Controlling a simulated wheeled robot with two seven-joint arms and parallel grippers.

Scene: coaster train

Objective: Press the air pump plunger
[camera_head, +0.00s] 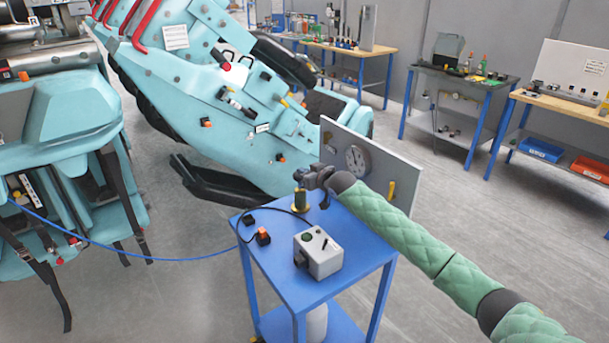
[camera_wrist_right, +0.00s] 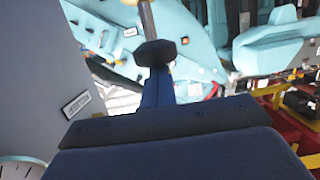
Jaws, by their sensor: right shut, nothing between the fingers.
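The air pump (camera_head: 301,201) looks like a short brass and dark cylinder standing at the back of the blue cart's top. My right gripper (camera_head: 301,177) is shut and empty, just above the pump, and hides its upper end in the head view. In the right wrist view, the plunger's black knob (camera_wrist_right: 155,53) on a metal rod (camera_wrist_right: 147,19) shows right at the tip of my shut fingers (camera_wrist_right: 158,88). I cannot tell whether they touch. My left gripper is not in view.
The blue cart (camera_head: 285,263) also carries a grey control box (camera_head: 318,252), a small orange-topped part (camera_head: 263,237) and a cable. A grey panel with a gauge (camera_head: 358,160) stands along its back right edge. Teal coaster train parts (camera_head: 200,80) stand behind and left.

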